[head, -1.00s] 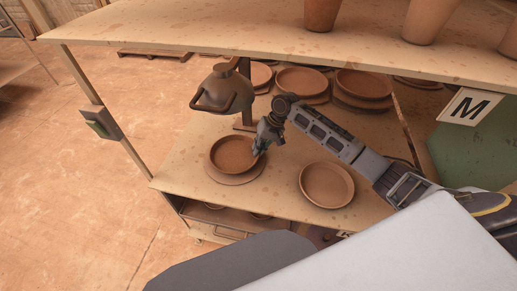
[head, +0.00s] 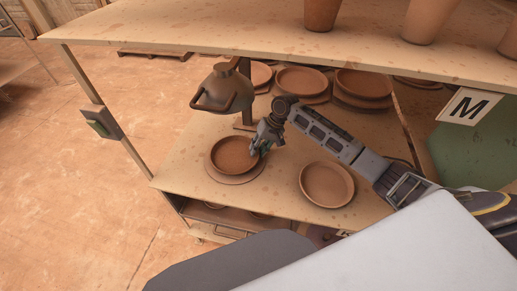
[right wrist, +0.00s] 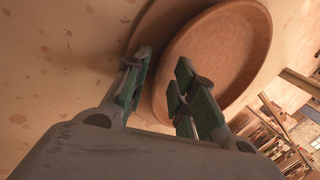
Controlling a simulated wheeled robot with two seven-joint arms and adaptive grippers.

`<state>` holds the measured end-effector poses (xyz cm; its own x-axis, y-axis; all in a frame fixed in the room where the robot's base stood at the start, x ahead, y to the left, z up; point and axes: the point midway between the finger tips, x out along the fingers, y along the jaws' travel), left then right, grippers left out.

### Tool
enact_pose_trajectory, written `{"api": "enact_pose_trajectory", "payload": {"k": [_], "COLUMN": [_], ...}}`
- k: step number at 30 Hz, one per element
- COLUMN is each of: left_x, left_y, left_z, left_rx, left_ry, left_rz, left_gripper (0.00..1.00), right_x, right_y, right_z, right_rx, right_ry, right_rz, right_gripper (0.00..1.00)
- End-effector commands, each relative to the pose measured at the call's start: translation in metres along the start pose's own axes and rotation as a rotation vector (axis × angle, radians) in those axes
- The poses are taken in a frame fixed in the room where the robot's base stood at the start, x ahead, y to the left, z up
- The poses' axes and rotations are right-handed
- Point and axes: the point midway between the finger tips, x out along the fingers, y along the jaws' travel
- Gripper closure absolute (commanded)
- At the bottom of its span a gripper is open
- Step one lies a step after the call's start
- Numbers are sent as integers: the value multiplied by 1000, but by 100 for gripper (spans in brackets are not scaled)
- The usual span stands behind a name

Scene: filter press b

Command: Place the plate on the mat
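A brown round plate (head: 233,155) lies on a round tan mat (head: 240,180), below the press head (head: 226,90). The mat's rim shows around the plate's near side. My right gripper (head: 257,147) is at the plate's right edge. In the right wrist view its two fingers (right wrist: 160,85) are spread, with a gap between them at the near rim of the plate (right wrist: 220,55). Part of the mat (right wrist: 150,30) shows beyond the plate there. I cannot tell whether a finger touches the rim. My left gripper is not in view.
Another brown plate (head: 327,184) lies on the bench (head: 285,195) to the right. Stacked plates (head: 302,80) stand at the back. An upper shelf (head: 200,35) with pots (head: 320,14) overhangs the bench. A post (head: 244,110) stands behind the press head.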

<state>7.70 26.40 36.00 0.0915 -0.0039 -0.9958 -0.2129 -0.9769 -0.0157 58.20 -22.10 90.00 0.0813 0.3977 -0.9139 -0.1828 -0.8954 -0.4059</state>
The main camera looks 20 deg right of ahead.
Motion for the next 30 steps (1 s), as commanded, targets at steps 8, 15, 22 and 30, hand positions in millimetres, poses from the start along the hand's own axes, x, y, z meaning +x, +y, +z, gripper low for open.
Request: {"api": "enact_pose_trajectory", "payload": {"k": [8,15,22,30], "left_x": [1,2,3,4], "left_y": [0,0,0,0], "left_z": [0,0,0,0], "left_rx": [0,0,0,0], "left_ry": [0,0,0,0], "left_rz": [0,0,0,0], "left_gripper": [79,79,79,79], "right_x": [-10,-40,-74,-109], "right_y": [-1,0,0,-1], "right_z": [-1,-1,-1,-1], "right_rx": [0,0,0,0], "right_ry": [2,2,2,1], "right_rz": [0,1,1,-1], "right_gripper": [73,73,73,73]}}
